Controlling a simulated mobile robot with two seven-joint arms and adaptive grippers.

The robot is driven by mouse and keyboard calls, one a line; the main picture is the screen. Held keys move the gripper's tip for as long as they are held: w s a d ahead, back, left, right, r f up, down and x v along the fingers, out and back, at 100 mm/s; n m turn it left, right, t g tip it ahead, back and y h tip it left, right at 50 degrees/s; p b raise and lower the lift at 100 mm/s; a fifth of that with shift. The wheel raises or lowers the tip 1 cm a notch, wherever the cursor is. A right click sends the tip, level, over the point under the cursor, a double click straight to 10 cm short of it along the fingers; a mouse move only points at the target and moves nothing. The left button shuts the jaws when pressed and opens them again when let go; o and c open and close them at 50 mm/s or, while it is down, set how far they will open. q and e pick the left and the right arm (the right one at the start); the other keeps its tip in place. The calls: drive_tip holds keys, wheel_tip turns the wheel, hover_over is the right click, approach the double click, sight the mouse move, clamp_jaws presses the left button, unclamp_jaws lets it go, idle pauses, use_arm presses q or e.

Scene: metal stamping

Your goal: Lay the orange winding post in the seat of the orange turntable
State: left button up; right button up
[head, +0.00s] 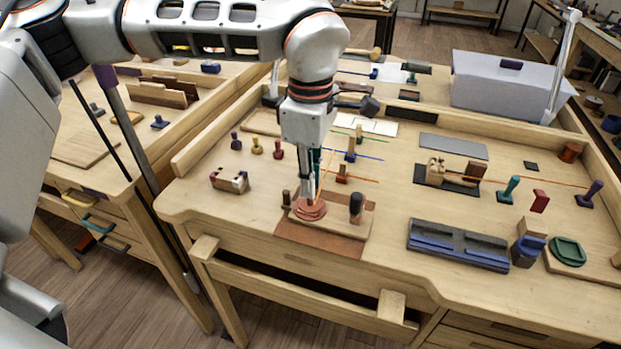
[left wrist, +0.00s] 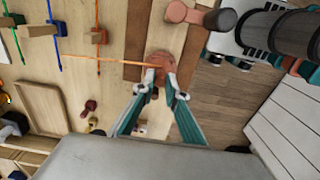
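The orange turntable (head: 310,211) is a round stack of terracotta discs on a wooden base near the bench's front edge. My left gripper (head: 308,193) points straight down over it, its fingertips at the top of the discs. In the left wrist view my left gripper (left wrist: 161,88) has its fingertips close together around a small reddish-orange piece, seemingly the orange winding post (left wrist: 158,72). The turntable (left wrist: 160,58) shows just beyond the tips. The fingers hide the seat and most of the post. A thin orange strand (left wrist: 120,62) runs from there across the bench. My right gripper is not in view.
A dark-topped post (head: 356,206) stands close to the turntable's right on the same base. Coloured rods on small blocks, such as an orange block (head: 343,172), lie behind. A blue-grey fixture (head: 457,246) lies to the right. A small wooden block (head: 230,180) sits left, with bare bench between.

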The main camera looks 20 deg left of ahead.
use_arm(q)
drive_tip(key=o, duration=0.6)
drive_tip(key=shift+o, duration=0.2)
drive_tip(key=shift+r, duration=0.1)
